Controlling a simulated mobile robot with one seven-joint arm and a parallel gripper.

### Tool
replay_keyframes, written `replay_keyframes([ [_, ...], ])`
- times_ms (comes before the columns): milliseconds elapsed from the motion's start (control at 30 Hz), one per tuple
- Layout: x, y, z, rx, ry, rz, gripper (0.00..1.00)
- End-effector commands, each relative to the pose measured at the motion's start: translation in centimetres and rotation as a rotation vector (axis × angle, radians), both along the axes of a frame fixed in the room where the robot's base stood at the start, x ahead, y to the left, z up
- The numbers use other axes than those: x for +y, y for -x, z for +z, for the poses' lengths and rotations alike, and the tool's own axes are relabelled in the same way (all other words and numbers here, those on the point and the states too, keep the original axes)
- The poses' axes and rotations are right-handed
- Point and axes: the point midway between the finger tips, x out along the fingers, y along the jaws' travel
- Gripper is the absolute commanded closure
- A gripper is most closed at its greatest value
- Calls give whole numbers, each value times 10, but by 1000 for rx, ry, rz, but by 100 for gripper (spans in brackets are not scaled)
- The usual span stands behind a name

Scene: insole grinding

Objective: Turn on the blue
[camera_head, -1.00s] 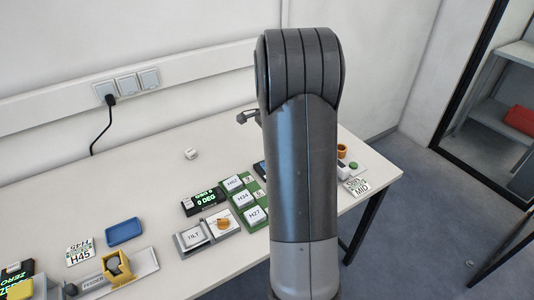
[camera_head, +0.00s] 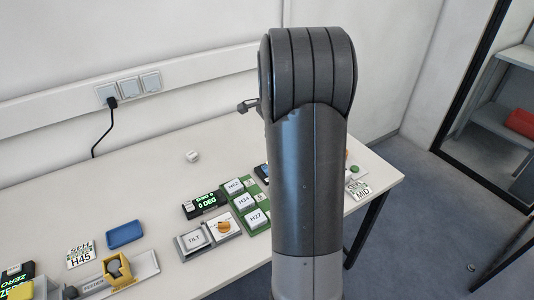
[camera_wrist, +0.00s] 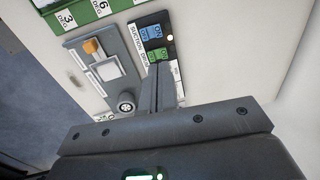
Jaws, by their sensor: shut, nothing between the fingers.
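A dark switch panel (camera_wrist: 139,53) shows in the wrist view with a blue switch (camera_wrist: 151,33) and a green switch (camera_wrist: 158,55), both bearing small print. A small pale lamp (camera_wrist: 170,38) sits beside the blue switch. My gripper (camera_wrist: 160,68) is shut and empty, its fingertips over the panel near the green switch. I cannot tell whether they touch it. In the head view my arm hides most of the gripper and this area. Only a sliver of a dark and blue object (camera_head: 261,172) shows left of my arm.
A grey fixture (camera_wrist: 104,72) with an orange block and a round knob lies left of the switch panel. Green panels with white keys (camera_head: 246,203), a tilt unit (camera_head: 194,240) and a blue tray (camera_head: 125,234) occupy the table. The table's back left is mostly clear.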

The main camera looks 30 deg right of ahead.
Motion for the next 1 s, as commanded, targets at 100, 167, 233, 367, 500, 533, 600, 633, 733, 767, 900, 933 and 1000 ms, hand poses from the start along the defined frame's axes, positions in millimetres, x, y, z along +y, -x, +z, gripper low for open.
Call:
replay_keyframes([
  [100,0,0,0,1,0,0,100],
  [167,0,0,-1,1,0,1,100],
  [233,0,-1,-5,2,-1,1,100],
  [367,1,-3,-20,4,-2,1,100],
  [500,1,-7,-48,6,-2,1,100],
  [533,1,-9,-54,6,-2,1,100],
  [600,1,-11,-70,6,-3,2,100],
  [633,1,-12,-76,6,-3,1,100],
  [733,0,-16,-96,6,-2,0,100],
  [767,0,-17,-102,5,-1,0,100],
  [900,1,-21,-123,4,-1,1,100],
  [933,0,-21,-126,4,-1,1,100],
  [1000,0,-23,-132,2,0,1,100],
])
